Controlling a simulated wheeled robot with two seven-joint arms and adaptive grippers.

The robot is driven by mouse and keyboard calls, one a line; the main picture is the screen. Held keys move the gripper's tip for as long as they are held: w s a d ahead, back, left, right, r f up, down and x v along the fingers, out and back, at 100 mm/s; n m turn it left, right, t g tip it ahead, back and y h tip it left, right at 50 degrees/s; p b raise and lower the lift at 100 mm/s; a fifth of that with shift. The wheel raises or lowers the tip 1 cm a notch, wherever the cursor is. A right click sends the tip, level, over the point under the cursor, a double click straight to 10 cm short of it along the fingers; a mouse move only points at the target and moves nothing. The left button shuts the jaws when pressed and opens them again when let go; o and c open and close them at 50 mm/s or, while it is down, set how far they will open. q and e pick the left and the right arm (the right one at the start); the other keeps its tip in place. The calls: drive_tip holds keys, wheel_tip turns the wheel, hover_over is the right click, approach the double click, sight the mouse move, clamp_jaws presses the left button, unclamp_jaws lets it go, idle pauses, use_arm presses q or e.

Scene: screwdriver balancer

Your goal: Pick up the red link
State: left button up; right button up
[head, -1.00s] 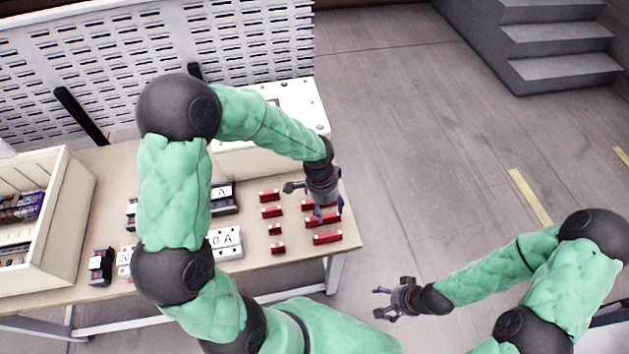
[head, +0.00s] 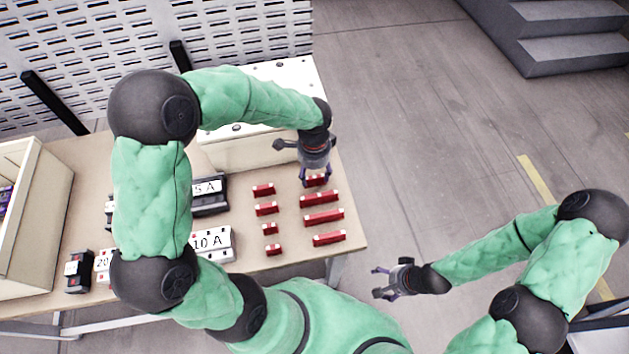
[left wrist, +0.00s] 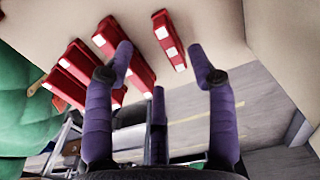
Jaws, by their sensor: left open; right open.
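Several red links with white ends lie on the table in two columns, short ones such as this link (head: 263,190) on the left and longer ones such as this link (head: 320,198) on the right. My left gripper (head: 317,178) is open and empty over the farthest link of the right column, partly hiding it. In the left wrist view a red link (left wrist: 169,40) lies beyond the gap between the open fingers (left wrist: 163,62); another red link (left wrist: 125,52) is partly behind the left finger. My right gripper (head: 382,281) is open and empty, off the table to the right.
A white box (head: 290,85) stands behind the links, close to my left gripper. Labelled blocks, including one marked 10 A (head: 212,243), lie left of the links. A cream bin (head: 45,215) stands at the far left.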

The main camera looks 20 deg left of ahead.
sight(315, 178)
use_arm(q)
drive_tip(key=f+b, duration=0.1)
drive_tip(key=f, duration=0.1)
drive_tip(key=w+f+b, duration=0.1)
drive_tip(key=f, duration=0.1)
drive_tip(key=shift+f, duration=0.15)
drive_tip(key=shift+s+f, duration=0.1)
drive_tip(key=shift+f, duration=0.3)
drive_tip(key=shift+r, duration=0.1)
drive_tip(key=c, duration=0.9)
